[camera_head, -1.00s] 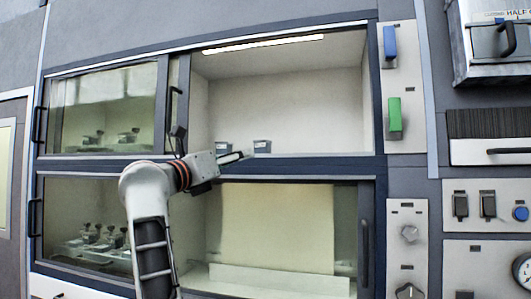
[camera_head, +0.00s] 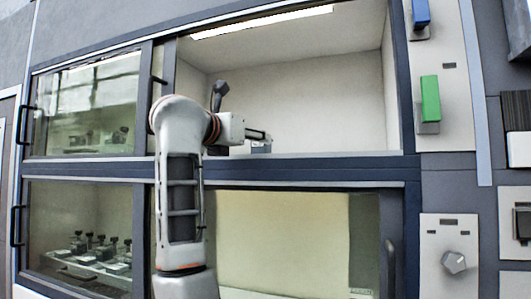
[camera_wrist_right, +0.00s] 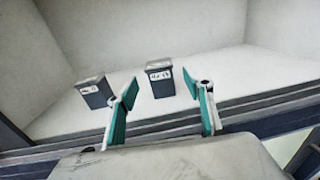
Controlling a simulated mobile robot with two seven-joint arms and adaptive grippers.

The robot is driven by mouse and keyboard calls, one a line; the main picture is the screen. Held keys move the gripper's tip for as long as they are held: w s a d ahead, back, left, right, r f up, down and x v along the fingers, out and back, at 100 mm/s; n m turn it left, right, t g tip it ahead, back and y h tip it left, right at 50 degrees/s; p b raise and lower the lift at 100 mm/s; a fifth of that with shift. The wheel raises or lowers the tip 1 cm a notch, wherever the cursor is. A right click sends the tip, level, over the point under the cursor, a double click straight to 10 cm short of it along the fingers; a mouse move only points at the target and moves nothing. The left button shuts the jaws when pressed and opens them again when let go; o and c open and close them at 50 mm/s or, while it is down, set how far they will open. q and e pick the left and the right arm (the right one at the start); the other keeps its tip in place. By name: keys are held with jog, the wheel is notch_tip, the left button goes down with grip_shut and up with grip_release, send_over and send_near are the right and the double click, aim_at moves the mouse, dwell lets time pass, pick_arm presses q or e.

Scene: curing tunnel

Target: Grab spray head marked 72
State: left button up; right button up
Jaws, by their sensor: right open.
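In the right wrist view, two dark grey blocks with white labels stand on the pale shelf floor, a left block (camera_wrist_right: 94,91) and a right block (camera_wrist_right: 160,79). Their label marks are too blurred to read, so I cannot tell which, if either, bears 72. My right gripper (camera_wrist_right: 160,104) is open and empty, with its teal-lined fingers in front of the blocks. In the head view, my right gripper (camera_head: 258,135) is at the upper bay's front, by a grey block (camera_head: 262,147); my arm hides the other block. My left gripper is not in view.
The upper right bay is open, with a dark sill (camera_head: 300,170) along its front. Glass panels on the left (camera_head: 85,105) cover further bays; the lower left one holds several small fittings (camera_head: 95,245). The upper bay's right side is clear.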

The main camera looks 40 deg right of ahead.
aim_at(261, 151)
jog(key=shift+w+d, duration=0.15)
jog(key=shift+d, duration=0.25)
jog(key=shift+p+x, duration=0.5)
jog(key=shift+x, duration=0.7)
jog(key=p+x, duration=0.1)
jog(key=x, duration=0.2)
jog(key=shift+w+d+r, duration=0.15)
jog(key=shift+d+r, duration=0.05)
jog(key=shift+d, duration=0.05)
jog(key=shift+w+d, duration=0.15)
jog(key=shift+d, duration=0.2)
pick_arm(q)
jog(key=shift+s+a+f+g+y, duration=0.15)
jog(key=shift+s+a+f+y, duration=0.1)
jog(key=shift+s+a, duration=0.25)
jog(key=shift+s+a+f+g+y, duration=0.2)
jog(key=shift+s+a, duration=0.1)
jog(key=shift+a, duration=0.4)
pick_arm(e)
jog(key=c, duration=1.1)
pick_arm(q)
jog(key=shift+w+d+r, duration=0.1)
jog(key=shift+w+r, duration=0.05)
pick_arm(e)
jog(key=shift+c, duration=1.2)
